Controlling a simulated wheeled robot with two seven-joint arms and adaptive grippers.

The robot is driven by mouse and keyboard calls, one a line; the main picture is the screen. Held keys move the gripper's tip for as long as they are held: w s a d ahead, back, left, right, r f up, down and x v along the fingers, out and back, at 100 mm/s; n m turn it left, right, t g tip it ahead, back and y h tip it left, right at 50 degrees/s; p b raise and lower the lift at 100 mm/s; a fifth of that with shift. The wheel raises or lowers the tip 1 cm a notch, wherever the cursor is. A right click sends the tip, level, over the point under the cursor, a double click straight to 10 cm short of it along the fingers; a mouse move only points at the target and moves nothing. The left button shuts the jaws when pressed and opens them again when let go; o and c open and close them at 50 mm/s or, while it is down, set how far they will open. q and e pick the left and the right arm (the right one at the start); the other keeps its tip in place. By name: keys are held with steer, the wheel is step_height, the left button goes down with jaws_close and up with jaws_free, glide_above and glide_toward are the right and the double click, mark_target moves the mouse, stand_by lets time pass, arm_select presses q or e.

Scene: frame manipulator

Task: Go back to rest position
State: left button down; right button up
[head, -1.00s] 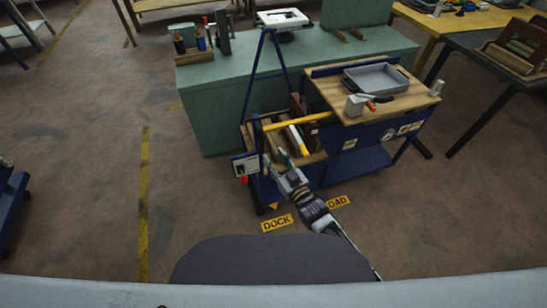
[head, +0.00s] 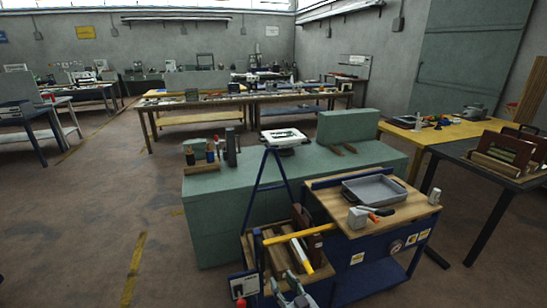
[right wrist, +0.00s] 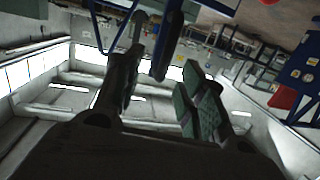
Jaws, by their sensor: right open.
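My right gripper (head: 290,286) shows at the bottom edge of the head view, in front of the slatted wooden section of the blue cart (head: 375,272). Its fingers are apart. Most of my right arm is below the head view. My left gripper is not in view.
The cart carries a grey tray (head: 375,189), a yellow bar (head: 295,234) and a blue A-shaped frame (head: 255,190). A green bench (head: 220,225) stands behind it. A dark table (head: 500,182) is at the right. The floor (head: 80,220) at the left is open.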

steer(key=s+d+f+m+g+h, duration=0.25)
steer(key=s+d+g+h, duration=0.65)
steer(key=s+d, duration=1.1)
step_height(320, 180, down, 32)
steer(key=s+g+y, duration=0.2)
steer(key=s+g, duration=0.1)
steer(key=g, duration=0.1)
steer(key=s+d+f, duration=0.3)
steer(key=s+f, duration=0.7)
steer(key=s+d+f, duration=0.3)
steer(key=s+f, duration=0.7)
steer(key=s, duration=0.1)
steer(key=shift+s+g, duration=0.15)
steer(key=shift+g, duration=0.25)
stand_by(1.4)
